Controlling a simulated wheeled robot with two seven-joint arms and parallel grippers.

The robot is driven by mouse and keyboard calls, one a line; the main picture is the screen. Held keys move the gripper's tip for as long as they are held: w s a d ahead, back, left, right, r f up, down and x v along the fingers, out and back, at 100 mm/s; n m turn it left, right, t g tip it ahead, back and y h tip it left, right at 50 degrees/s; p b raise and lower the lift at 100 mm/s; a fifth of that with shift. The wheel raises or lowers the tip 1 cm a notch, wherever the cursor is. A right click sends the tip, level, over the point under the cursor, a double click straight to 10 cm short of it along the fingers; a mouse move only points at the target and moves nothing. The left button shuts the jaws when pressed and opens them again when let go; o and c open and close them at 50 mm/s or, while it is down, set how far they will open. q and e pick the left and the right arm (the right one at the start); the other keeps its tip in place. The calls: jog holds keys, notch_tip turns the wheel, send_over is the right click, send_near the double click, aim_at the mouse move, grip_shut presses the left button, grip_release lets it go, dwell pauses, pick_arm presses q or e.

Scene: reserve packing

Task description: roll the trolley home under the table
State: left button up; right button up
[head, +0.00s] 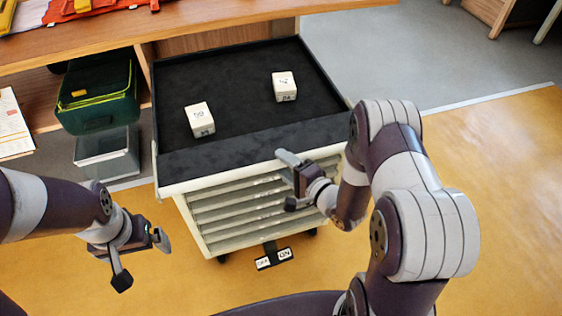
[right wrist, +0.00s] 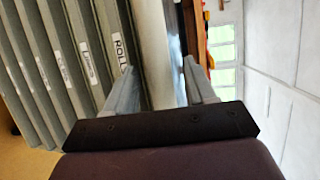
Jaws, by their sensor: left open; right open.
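The trolley (head: 250,213) is a pale drawer cabinet with a black-lined top tray. It stands at the wooden table (head: 225,26), its back end by the table's edge. A low pedal (head: 274,258) with two labels, one reading ON, juts out at its foot. My right gripper (head: 290,180) is open at the trolley's top front edge. In the right wrist view the open fingers (right wrist: 160,88) are on either side of the pale front rim (right wrist: 150,50); I cannot tell if they touch it. My left gripper (head: 143,260) is open and empty, left of the trolley.
Two white labelled blocks (head: 199,119) (head: 284,86) lie in the top tray. The yellow floor at the right is clear.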

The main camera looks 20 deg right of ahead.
jog(key=shift+w+a+f, duration=0.1)
jog(key=shift+w+a, duration=0.2)
jog(key=shift+w, duration=0.2)
jog(key=shift+w+a+f, duration=0.1)
jog(key=shift+w, duration=0.35)
jog(key=shift+c, duration=0.3)
grip_shut()
